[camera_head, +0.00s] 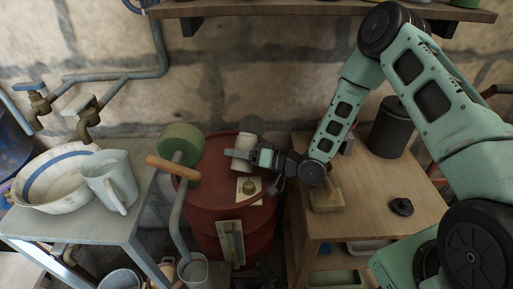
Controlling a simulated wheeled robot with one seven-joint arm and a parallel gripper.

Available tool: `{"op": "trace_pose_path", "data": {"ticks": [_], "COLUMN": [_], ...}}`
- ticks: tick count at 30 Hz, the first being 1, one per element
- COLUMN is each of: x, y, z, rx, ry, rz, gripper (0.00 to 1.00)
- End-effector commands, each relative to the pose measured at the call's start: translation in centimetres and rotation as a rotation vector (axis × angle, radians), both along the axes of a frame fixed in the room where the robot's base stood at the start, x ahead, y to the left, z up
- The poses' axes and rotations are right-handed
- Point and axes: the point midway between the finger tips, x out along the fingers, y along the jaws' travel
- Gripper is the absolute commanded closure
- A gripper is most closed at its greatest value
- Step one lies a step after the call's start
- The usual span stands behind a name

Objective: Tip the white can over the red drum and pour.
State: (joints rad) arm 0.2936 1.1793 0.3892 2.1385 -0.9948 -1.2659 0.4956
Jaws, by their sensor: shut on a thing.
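The white can (245,143) is above the top of the red drum (215,165), a little right of the drum's middle. My gripper (240,155) reaches in from the right and is shut on the white can. The can looks close to upright, though the gripper covers part of it and its exact tilt is hard to tell. A pale square plate with a dark yellowish cap (249,187) lies on the drum top, just in front of the can. I cannot see any liquid coming from the can.
A bowl (66,178) and a jug (110,181) sit on the left table. On the right wooden table are a dark canister (391,127), a yellowish block (327,200) and a black cap (402,206).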

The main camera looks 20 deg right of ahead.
Motion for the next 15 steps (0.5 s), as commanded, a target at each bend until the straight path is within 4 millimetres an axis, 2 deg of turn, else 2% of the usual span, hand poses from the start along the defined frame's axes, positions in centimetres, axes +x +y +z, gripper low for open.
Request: {"op": "trace_pose_path", "data": {"ticks": [15], "x": [-0.12], "y": [0.09], "z": [0.54], "rx": [0.039], "ry": [0.058], "rz": [0.0], "gripper": [0.95]}}
